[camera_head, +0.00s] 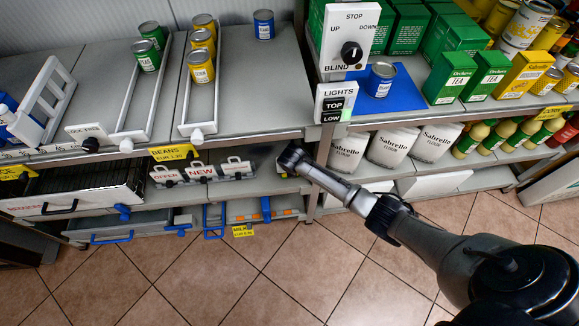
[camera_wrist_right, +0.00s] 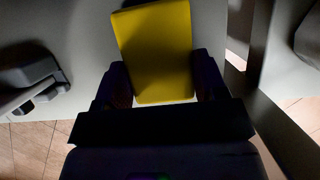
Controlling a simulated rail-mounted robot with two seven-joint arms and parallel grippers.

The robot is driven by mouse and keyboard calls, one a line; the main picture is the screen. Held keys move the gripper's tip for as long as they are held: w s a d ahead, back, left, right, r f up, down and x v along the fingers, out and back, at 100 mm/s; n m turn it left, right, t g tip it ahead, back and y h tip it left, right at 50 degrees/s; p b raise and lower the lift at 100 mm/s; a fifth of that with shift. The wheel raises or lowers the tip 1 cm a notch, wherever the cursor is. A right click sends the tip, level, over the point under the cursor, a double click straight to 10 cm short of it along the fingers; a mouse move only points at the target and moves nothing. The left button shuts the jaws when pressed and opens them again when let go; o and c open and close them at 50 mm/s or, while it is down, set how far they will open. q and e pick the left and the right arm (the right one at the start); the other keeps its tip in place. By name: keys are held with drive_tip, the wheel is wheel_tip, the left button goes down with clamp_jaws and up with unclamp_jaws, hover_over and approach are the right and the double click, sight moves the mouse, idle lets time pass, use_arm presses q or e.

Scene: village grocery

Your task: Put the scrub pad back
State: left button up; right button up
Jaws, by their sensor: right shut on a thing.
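The scrub pad (camera_wrist_right: 154,50) is a flat yellow block in the right wrist view. My right gripper (camera_wrist_right: 157,88) is shut on its near end, with one dark finger on each side. The pad's far end reaches over a grey surface in shadow; I cannot tell whether it touches it. In the head view my right arm comes in from the right, and its wrist (camera_head: 291,157) is at the lower shelf opening, just below the upper shelf's front edge. There the fingers and most of the pad are hidden. My left gripper is not in view.
On the lower shelf, several white tags or handles (camera_head: 198,172) stand left of my wrist. A control panel with a lights switch (camera_head: 336,102) stands above it. Flour bags (camera_head: 390,146) are to the right. Cans (camera_head: 201,66) stand in lanes on the upper shelf. The tiled floor is clear.

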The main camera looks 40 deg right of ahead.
drive_tip(key=o, duration=0.9)
drive_tip(key=shift+s+f, duration=0.1)
drive_tip(key=shift+p+v, duration=3.6)
drive_tip(key=shift+v, duration=2.5)
drive_tip(key=s+a+m+y, duration=0.1)
drive_tip(key=s+a+m, duration=0.5)
drive_tip(key=s, duration=0.2)
drive_tip(key=s+a+m+y, duration=0.2)
drive_tip(key=s+a+m, duration=0.3)
drive_tip(key=s+m, duration=0.25)
drive_tip(key=s+r+m, duration=0.2)
drive_tip(key=s+m, duration=0.2)
drive_tip(key=s, duration=0.1)
drive_tip(key=s+r+m, duration=0.3)
drive_tip(key=s+m, duration=0.2)
drive_tip(key=s+r+m, duration=0.2)
drive_tip(key=s+m, duration=0.3)
drive_tip(key=shift+s+a+r, duration=0.15)
drive_tip(key=shift+a+r, duration=0.1)
